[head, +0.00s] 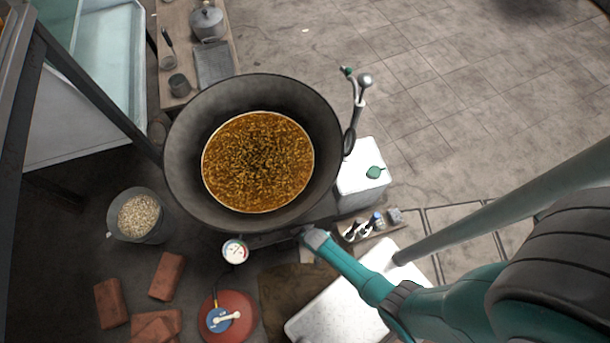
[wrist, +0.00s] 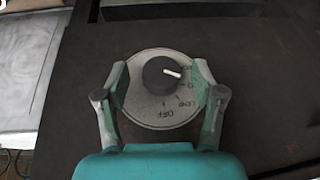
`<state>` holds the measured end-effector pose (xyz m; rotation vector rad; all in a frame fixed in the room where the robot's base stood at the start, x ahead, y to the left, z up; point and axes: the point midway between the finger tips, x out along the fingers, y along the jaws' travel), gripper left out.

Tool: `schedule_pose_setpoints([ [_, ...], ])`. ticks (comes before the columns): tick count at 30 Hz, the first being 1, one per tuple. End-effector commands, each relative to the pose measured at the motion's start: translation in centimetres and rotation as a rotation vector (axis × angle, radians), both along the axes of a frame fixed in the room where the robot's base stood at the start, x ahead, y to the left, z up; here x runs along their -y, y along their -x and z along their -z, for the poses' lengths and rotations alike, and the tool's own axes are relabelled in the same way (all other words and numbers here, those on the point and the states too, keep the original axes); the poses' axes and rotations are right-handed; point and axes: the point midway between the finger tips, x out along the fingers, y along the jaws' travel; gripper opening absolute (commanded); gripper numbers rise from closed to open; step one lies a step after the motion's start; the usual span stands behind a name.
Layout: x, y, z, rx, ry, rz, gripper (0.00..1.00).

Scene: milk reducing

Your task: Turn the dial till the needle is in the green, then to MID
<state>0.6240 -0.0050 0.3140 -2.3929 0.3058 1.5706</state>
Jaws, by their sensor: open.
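The dial is a black round knob (wrist: 158,76) on a pale round plate (wrist: 150,114) in the wrist view. Its white pointer line points right, towards a label partly covered by the right finger. OFF and LOW are printed upside down along the plate's lower right. My gripper (wrist: 160,68) is open, with one finger on each side of the knob and gaps between. In the head view my gripper (head: 311,238) reaches the stove's front below the wok and hides the dial. The gauge (head: 235,251) has a white face with coloured marks; its needle is too small to read.
A large wok (head: 325,120) holds bubbling brown liquid above my gripper. A red gas cylinder (head: 240,325) with a blue regulator (head: 219,319) stands at the lower left, near several bricks (head: 166,276).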

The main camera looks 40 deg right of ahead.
Motion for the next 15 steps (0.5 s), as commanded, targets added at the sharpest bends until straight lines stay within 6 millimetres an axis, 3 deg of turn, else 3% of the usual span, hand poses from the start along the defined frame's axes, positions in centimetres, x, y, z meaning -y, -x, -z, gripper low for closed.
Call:
schedule_pose_setpoints([
  [7,0.0,-0.04,0.02,0.0,0.0,0.0,0.68],
  [15,0.01,-0.03,0.01,0.0,0.0,0.0,0.08],
])
